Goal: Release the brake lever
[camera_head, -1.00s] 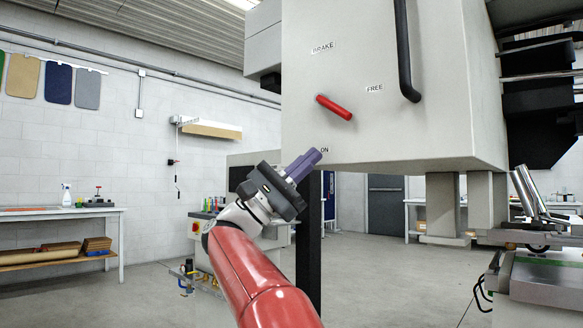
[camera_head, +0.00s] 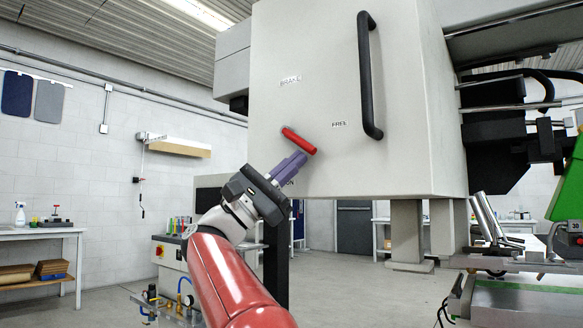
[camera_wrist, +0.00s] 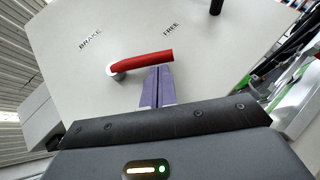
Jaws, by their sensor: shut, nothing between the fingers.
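The red brake lever (camera_head: 299,141) sits on the front of the light grey machine box. In the head view it slopes down to the right from its pivot. In the wrist view the lever (camera_wrist: 145,62) runs from a round pale pivot at left to a free end at right. My gripper (camera_head: 301,158) has purple fingers, shut with nothing between them. The fingertips (camera_wrist: 158,70) are just below the lever near its free end; I cannot tell whether they touch it. The BRAKE label (camera_head: 290,79) is above the lever, the FREE label (camera_head: 339,125) to its right. The ON label is mostly hidden by my gripper.
A black vertical handle (camera_head: 368,75) sticks out of the box to the right of the lever. A workbench (camera_head: 40,233) stands at far left. Machine rails and a bed (camera_head: 530,300) are at right. Open floor (camera_head: 345,290) lies below the box.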

